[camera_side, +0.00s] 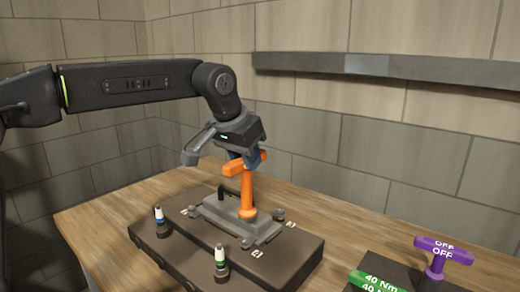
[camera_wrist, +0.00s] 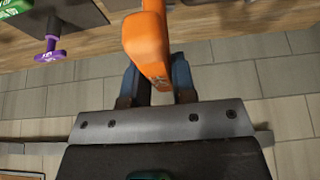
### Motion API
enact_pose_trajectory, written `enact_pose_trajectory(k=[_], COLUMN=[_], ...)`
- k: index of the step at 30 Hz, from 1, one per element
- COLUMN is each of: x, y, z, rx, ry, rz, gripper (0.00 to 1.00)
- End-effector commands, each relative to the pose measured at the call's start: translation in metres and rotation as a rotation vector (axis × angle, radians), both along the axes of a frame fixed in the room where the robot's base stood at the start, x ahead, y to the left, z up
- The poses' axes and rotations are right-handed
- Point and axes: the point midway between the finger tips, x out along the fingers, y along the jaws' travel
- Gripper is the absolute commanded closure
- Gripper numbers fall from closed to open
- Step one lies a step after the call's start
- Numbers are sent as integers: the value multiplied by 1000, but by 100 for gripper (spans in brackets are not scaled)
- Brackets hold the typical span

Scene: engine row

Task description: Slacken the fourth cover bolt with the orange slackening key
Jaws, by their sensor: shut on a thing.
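The orange slackening key (camera_side: 247,190) has a T-shaped handle and stands upright on the grey cover (camera_side: 212,213). Its lower end covers the spot beneath it, so I cannot tell whether it sits on a bolt head. My gripper (camera_side: 249,160) is shut on the key's crossbar from above. In the wrist view, the orange key (camera_wrist: 147,45) fills the space between the fingers of my gripper (camera_wrist: 157,78). Cover bolts show at the right corner (camera_side: 279,213) and front corner (camera_side: 246,242). The white corner numbers are too small to read surely.
The cover lies on a dark engine block (camera_side: 190,255) on a wooden bench (camera_side: 330,215). Two upright plugs with white bands, one blue (camera_side: 160,220) and one green (camera_side: 220,262), stand at its front. A purple OFF key (camera_side: 440,255) and green 40 Nm key (camera_side: 376,282) are at right.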

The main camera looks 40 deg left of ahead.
Motion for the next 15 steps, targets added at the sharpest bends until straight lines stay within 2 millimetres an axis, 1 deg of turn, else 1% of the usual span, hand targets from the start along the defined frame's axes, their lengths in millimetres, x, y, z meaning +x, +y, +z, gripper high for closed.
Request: enact_pose_trajectory(k=[4,15], x=[-7,-7], y=[0,0], z=[0,0], rx=[-1,-2], ry=[-7,-6], rz=[-4,-3], gripper=[100,100])
